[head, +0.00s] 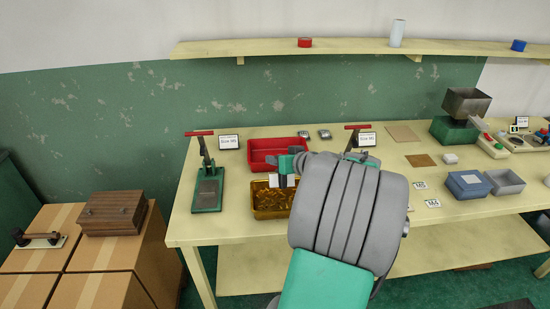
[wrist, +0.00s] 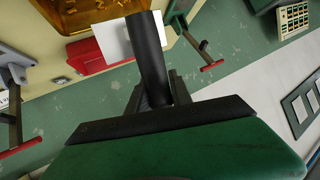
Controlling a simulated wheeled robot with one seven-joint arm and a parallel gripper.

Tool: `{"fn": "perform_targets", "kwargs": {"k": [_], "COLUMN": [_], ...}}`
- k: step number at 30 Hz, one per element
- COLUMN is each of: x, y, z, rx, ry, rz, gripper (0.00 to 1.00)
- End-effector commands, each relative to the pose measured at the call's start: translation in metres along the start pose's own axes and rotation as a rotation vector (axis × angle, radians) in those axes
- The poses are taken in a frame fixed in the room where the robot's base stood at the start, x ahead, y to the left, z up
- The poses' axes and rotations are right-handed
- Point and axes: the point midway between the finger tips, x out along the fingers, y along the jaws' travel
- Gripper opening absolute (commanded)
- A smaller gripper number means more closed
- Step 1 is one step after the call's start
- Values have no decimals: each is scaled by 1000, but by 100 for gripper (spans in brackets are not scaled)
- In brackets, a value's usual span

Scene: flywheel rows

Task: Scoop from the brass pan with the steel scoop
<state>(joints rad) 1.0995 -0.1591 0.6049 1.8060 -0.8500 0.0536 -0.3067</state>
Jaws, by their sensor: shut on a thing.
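My gripper (head: 284,170) hangs over the back part of the brass pan (head: 262,206), which stands at the table's front edge with amber, shiny contents. In the wrist view my gripper (wrist: 157,95) is shut around a black rod-like handle, which I take to be the steel scoop's (wrist: 149,58). The handle points up the picture toward the brass pan (wrist: 82,5).
A red tray (head: 262,160) sits just behind the pan. Grey and blue bins (head: 468,184) are farther right. My arm hides the table's middle.

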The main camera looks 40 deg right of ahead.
Motion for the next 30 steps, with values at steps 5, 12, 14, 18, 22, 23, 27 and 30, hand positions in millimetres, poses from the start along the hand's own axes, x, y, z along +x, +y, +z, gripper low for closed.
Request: {"fn": "perform_targets", "kwargs": {"k": [5, 12, 14, 18, 22, 23, 27, 30], "x": [-2, 8, 10, 15, 20, 21, 26, 29], "y": [2, 4, 5, 7, 9, 10, 12, 14], "z": [3, 18, 21, 29, 37, 38, 47, 52], "rx": [13, 11, 11, 11, 11, 10, 10, 10], "ry": [3, 3, 3, 3, 3, 3, 3, 3], "rz": [1, -2, -2, -3, -3, -3, -4, -4], "gripper": [0, 0, 0, 0, 0, 0, 0, 0]}}
